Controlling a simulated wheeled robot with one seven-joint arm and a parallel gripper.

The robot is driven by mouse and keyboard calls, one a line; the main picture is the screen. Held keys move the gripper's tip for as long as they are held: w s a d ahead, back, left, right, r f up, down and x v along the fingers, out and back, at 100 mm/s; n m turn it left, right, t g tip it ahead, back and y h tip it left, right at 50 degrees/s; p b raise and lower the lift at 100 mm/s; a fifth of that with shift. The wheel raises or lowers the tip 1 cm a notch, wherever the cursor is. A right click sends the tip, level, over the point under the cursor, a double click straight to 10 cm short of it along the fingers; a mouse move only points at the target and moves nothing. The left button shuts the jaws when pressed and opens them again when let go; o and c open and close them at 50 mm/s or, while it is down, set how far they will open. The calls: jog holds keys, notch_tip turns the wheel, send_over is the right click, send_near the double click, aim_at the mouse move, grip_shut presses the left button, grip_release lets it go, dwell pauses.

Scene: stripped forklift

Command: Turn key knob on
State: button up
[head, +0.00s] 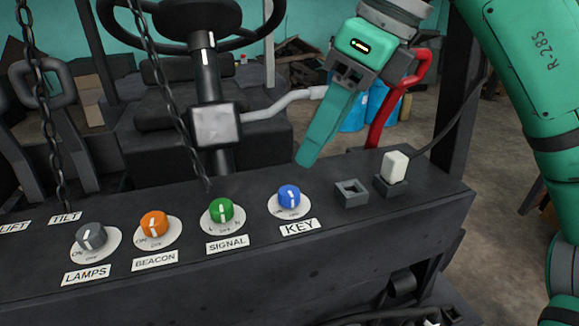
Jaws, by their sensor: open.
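The key knob (289,196) is blue with a white pointer line and sits on a round white dial plate on the dark console. The pointer stands about upright in the picture. A "KEY" label (299,227) is just below it. My gripper (308,160) is teal and hangs above and slightly right of the key knob, its fingers pointing down and left. The fingers overlap each other in this view, so the gap between them is hidden. Nothing shows held in them, and they look apart from the knob.
Green signal (221,211), orange beacon (154,224) and grey lamps (91,237) knobs line the console to the left. A steering column (206,80) and hanging chain (170,95) stand behind.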

aim_at(290, 191)
jog(key=x, duration=1)
jog(key=shift+a, duration=0.1)
jog(key=shift+w+a+f, duration=0.1)
jog(key=shift+w+f, duration=0.1)
jog(key=shift+f, duration=0.15)
jog(key=c, duration=1)
